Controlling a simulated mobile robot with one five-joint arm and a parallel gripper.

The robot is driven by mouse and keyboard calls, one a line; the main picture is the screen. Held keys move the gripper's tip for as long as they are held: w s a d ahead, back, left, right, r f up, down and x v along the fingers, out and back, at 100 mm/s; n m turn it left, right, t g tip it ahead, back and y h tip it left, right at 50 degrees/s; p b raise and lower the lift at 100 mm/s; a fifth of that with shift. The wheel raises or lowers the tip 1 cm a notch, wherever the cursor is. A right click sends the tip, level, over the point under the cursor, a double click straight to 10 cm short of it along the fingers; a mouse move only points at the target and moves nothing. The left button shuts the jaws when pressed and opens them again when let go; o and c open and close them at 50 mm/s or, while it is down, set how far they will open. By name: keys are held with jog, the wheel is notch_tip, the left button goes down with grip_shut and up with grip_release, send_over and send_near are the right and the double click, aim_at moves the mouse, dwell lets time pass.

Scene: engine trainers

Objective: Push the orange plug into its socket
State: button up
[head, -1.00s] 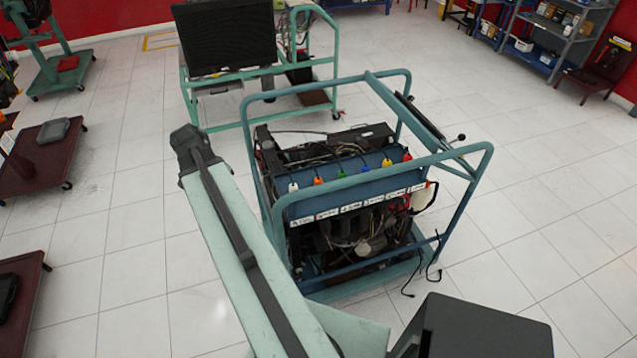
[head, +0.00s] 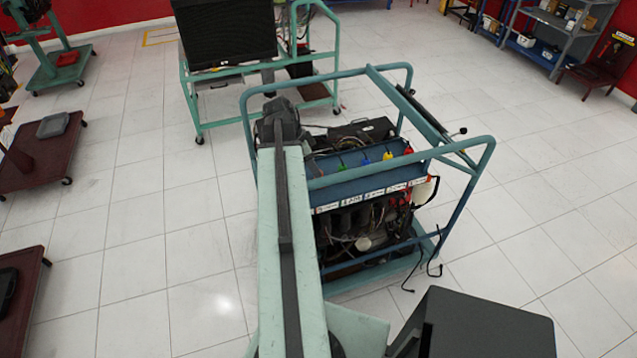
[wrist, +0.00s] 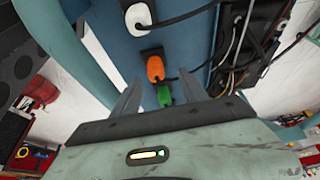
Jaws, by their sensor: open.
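The orange plug (wrist: 155,68) shows in the wrist view on the blue panel (wrist: 188,47) of the engine trainer, over a dark socket plate (wrist: 151,53). A thin dark cable leaves it to the right. I cannot tell how deep it sits. My gripper (wrist: 160,76) is open and empty. Its two fingers are spread to either side of the orange plug and green plug (wrist: 164,95) in this view, with no contact visible. In the head view my arm hides the orange plug and the gripper.
Green, blue (head: 364,160), yellow (head: 387,155) and red (head: 408,149) plugs line the panel in the head view. The trainer's blue tube frame (head: 440,152) surrounds it.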

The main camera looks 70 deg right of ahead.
jog(key=b+x, duration=0.5)
jog(key=shift+s+a+f, duration=0.2)
jog(key=shift+a+f, duration=0.1)
jog(key=shift+r, duration=0.25)
grip_shut()
